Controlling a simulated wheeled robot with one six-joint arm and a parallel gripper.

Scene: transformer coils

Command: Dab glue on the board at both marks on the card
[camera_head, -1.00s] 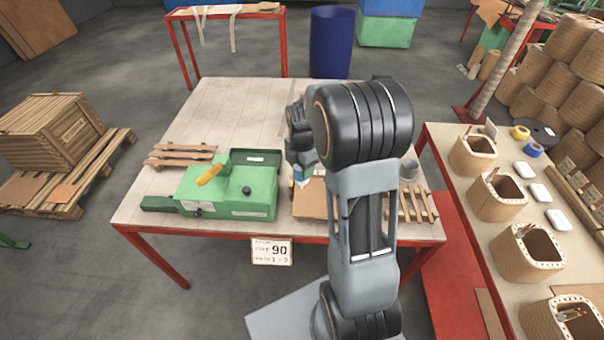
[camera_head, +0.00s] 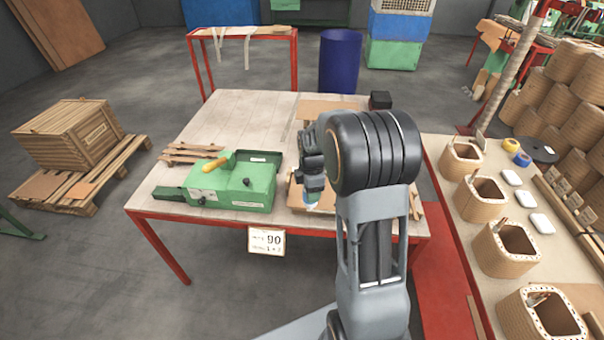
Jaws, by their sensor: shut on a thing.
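My gripper (camera_head: 312,186) is shut on a small bottle (camera_head: 312,200) with a pale blue and white part showing at its lower end. It holds the bottle over the front right of the table, above or beside a brown board (camera_head: 296,197). My arm hides most of that board and any marks on it, and I cannot tell whether the bottle touches it. The card (camera_head: 266,240) hangs at the table's front edge. It shows a large "90" and a smaller line of figures too blurred to read surely.
A green machine (camera_head: 235,186) with a yellow handle stands left of my gripper. Wooden slats (camera_head: 192,153) lie behind it. Another brown board (camera_head: 328,108) and a black object (camera_head: 380,100) are at the table's back. A side table (camera_head: 474,244) with coils is at right.

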